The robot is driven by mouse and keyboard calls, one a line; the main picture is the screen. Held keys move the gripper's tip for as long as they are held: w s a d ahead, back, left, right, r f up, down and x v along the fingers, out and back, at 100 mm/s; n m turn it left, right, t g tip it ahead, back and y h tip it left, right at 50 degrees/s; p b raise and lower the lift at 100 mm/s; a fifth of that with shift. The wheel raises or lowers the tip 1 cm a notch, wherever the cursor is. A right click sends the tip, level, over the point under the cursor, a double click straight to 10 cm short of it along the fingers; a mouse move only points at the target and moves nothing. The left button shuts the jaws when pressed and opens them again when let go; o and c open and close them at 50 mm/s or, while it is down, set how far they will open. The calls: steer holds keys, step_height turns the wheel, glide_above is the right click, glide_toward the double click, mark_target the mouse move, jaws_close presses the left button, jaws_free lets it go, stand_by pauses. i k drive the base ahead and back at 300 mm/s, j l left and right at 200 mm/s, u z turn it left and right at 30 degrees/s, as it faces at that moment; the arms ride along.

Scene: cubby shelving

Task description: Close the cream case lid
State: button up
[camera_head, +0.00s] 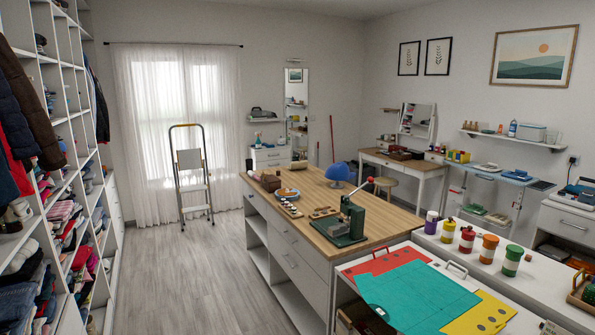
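My gripper and arm are not in this view. I cannot pick out a cream case with a lid for certain. A pale box (531,132) sits on the right wall shelf, too small to tell if it has a raised lid. A pale, bluish item (578,193) stands on the white cabinet at the right edge, partly cut off by the frame.
A wood-topped island (395,224) stands in the middle with a green press (345,225) on it. A white worktop with coloured sheets (415,292) is in front. Cubby shelving (75,130) lines the left. A stepladder (192,175) stands by the window. Floor (185,270) between is clear.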

mark_target(304, 164)
steer(key=i+j+u, duration=0.25)
steer(key=i, duration=0.15)
steer(key=i+j+u, duration=0.2)
steer(key=i, duration=0.2)
steer(key=i+u, duration=0.25)
steer(key=i, duration=2.3)
steer(key=i+j, duration=0.1)
steer(key=i, duration=0.95)
steer(key=i+j+z, duration=0.1)
steer(key=i, duration=0.9)
